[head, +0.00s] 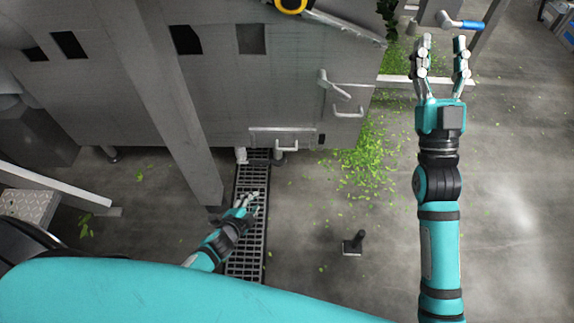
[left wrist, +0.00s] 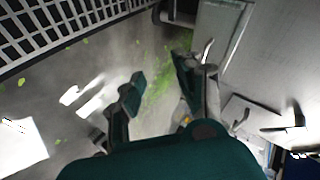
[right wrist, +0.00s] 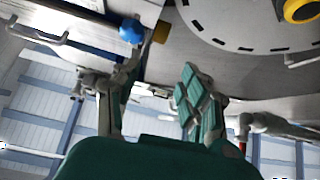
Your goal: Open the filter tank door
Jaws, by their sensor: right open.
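The grey tank body (head: 285,95) fills the upper left of the head view. A low framed panel (head: 283,137) sits on its bottom edge; I cannot tell whether this is the filter tank door. A lever handle (head: 326,80) and a bar handle (head: 348,112) are on the face above it. My left gripper (head: 252,203) is low over the floor grate, below the panel and apart from it. Its fingers are spread and empty in the left wrist view (left wrist: 160,85). My right gripper (head: 442,50) is open and empty, beside a blue-handled valve (head: 462,23).
A floor grate (head: 246,245) runs toward the tank. Green leaf scraps (head: 370,165) litter the floor. A grey post (head: 165,90) stands left of my left gripper. A small black post (head: 353,243) stands on otherwise open floor.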

